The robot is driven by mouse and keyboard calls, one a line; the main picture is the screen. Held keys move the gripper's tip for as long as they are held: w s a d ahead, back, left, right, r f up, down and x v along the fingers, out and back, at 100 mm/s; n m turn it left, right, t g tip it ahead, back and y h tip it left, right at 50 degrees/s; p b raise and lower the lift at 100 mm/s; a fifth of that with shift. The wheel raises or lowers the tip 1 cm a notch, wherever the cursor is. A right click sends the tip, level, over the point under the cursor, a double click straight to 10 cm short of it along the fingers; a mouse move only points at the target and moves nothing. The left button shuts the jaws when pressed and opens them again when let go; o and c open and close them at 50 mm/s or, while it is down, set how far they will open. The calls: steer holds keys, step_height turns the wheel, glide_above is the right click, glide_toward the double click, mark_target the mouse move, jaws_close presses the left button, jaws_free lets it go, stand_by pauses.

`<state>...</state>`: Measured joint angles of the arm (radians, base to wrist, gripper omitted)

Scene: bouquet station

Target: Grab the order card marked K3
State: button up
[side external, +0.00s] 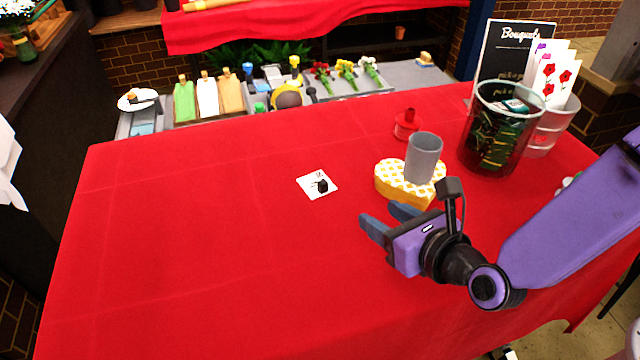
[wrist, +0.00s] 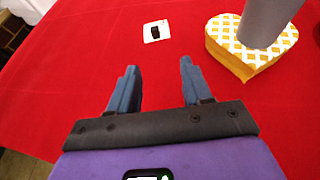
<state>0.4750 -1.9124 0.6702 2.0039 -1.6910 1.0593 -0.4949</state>
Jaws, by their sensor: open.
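A small white card (side external: 317,184) with a dark picture lies flat on the red tablecloth, near the middle of the table. It also shows in the wrist view (wrist: 156,31), beyond my fingertips and near the top. Its marking is too small to read in either view. My gripper (side external: 384,221) is open and empty above the cloth, to the right of and nearer than the card in the side view. In the wrist view its two blue fingers (wrist: 158,76) are spread apart with bare red cloth between them. The gripper does not touch the card.
A heart-shaped yellow and white box (side external: 404,184) with a grey cup (side external: 424,158) on it stands right of the card. A red bottle (side external: 407,124) and a dark glass bin (side external: 494,132) stand farther back right. The cloth left of the card is clear.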

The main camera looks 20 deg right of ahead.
steer(key=shift+w+a+f, duration=0.2)
steer(key=shift+a, duration=0.1)
glide_toward(324, 184)
steer(key=x, duration=0.3)
steer(key=shift+w+d+f, duration=0.2)
steer(key=shift+d+f, duration=0.05)
steer(key=shift+f, duration=0.1)
steer(key=shift+a+r+x, duration=0.1)
steer(key=shift+r+x, duration=0.05)
steer(key=shift+x, duration=1.25)
steer(key=shift+a+r+x, duration=0.1)
steer(key=shift+a+x, duration=0.05)
steer(key=shift+x, duration=1.2)
steer(key=shift+w, duration=0.1)
jaws_close()
